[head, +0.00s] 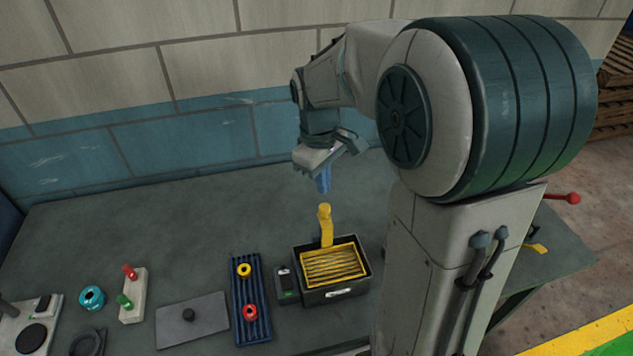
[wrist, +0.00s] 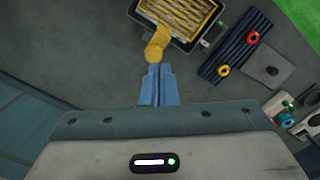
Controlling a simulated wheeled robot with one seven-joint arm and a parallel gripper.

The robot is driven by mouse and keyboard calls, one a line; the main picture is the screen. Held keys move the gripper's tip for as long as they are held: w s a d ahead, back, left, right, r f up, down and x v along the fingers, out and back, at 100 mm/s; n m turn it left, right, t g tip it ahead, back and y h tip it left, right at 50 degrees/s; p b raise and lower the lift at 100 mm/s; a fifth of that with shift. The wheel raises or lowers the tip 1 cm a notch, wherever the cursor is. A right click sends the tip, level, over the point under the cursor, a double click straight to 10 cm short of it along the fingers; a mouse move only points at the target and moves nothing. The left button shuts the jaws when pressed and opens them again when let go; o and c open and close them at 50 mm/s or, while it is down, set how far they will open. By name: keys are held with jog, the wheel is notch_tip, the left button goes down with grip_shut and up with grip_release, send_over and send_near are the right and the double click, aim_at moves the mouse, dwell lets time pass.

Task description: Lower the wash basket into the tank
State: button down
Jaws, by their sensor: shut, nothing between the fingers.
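The yellow wash basket (head: 333,264) sits inside the dark tank (head: 335,291), with its slatted top near the tank's rim. Its yellow upright handle (head: 325,222) rises from the back side of the tank. In the wrist view the basket (wrist: 190,20) lies at the top, inside the tank's rim, and its handle (wrist: 158,45) points toward my fingers. My gripper (head: 323,180) has blue fingers that are shut and empty. It is above the handle in the head view, apart from it. The fingertips (wrist: 158,70) look close to the handle's end in the wrist view.
A small dark box (head: 286,283) stands left of the tank. Further left are a ribbed blue tray (head: 250,325) with a yellow and a red ring, a grey plate (head: 192,321) with a knob, and a white block (head: 133,297) with red and green knobs. The bench behind is clear.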

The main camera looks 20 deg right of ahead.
aim_at(323, 206)
jog(key=shift+w+r+n+g+p, duration=0.1)
jog(key=shift+w+n+g+p, duration=0.25)
jog(key=shift+w, duration=0.8)
jog(key=shift+a, duration=0.1)
jog(key=f+b, duration=0.3)
jog(key=f, duration=0.1)
jog(key=f+b, duration=0.2)
jog(key=f, duration=0.1)
jog(key=shift+s+d+b, duration=0.3)
jog(key=shift+s+b, duration=0.05)
